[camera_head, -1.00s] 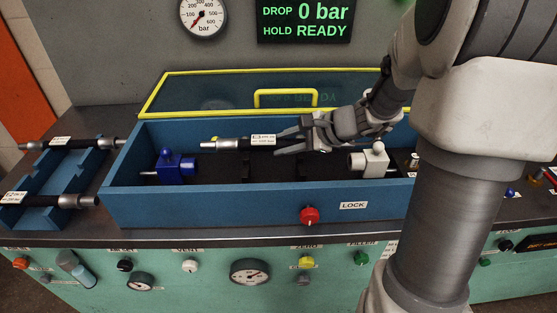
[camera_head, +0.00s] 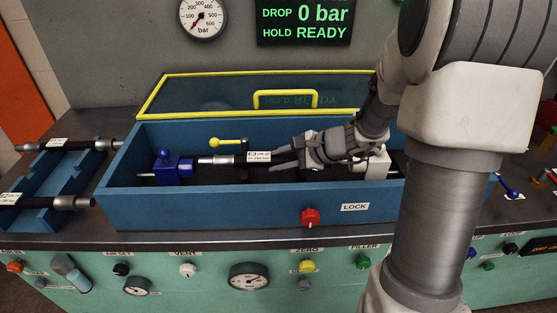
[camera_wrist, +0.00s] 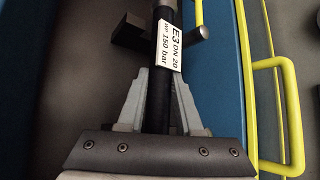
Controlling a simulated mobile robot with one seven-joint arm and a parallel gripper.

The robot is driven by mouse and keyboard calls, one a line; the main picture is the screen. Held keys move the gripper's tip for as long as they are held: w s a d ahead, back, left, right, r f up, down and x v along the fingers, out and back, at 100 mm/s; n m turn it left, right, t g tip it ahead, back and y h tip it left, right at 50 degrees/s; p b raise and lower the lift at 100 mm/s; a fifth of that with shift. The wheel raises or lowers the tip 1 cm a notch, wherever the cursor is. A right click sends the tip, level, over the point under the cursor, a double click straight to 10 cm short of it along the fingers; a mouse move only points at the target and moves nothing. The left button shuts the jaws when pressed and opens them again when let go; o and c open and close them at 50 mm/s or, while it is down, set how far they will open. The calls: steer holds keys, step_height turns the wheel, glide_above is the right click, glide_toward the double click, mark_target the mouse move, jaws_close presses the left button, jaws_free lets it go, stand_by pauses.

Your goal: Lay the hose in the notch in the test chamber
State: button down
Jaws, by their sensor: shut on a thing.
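My gripper (camera_head: 285,158) is shut on a black hose with a white label (camera_head: 259,156) and silver end fittings, inside the blue test chamber (camera_head: 200,204). The hose lies level, left to right, and its left fitting (camera_head: 217,160) is close to the blue clamp block (camera_head: 172,166). The wrist view shows the fingers (camera_wrist: 155,98) on both sides of the hose (camera_wrist: 157,100), below a label reading E3 DN 20, 150 bar. A dark notched support (camera_wrist: 130,37) lies at the hose beyond the label. Whether the hose rests in its notch I cannot tell. My gripper hides the hose's right end.
The chamber's lid with its yellow handle (camera_head: 285,92) stands open behind. A white block (camera_head: 377,165) is at the chamber's right. A blue rack (camera_head: 62,172) with two other hoses stands left. A red knob (camera_head: 310,217) is on the front wall.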

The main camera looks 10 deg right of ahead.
steer(key=shift+f+b, duration=0.35)
steer(key=shift+b, duration=0.05)
steer(key=c, duration=0.6)
jaws_free()
steer(key=shift+o, duration=0.2)
step_height(320, 180, up, 2)
steer(key=shift+p, duration=1.1)
steer(key=p+v, duration=0.1)
steer(key=v, duration=1)
steer(key=shift+s+d, duration=0.3)
steer(key=shift+d, duration=0.05)
steer(key=shift+f, duration=0.1)
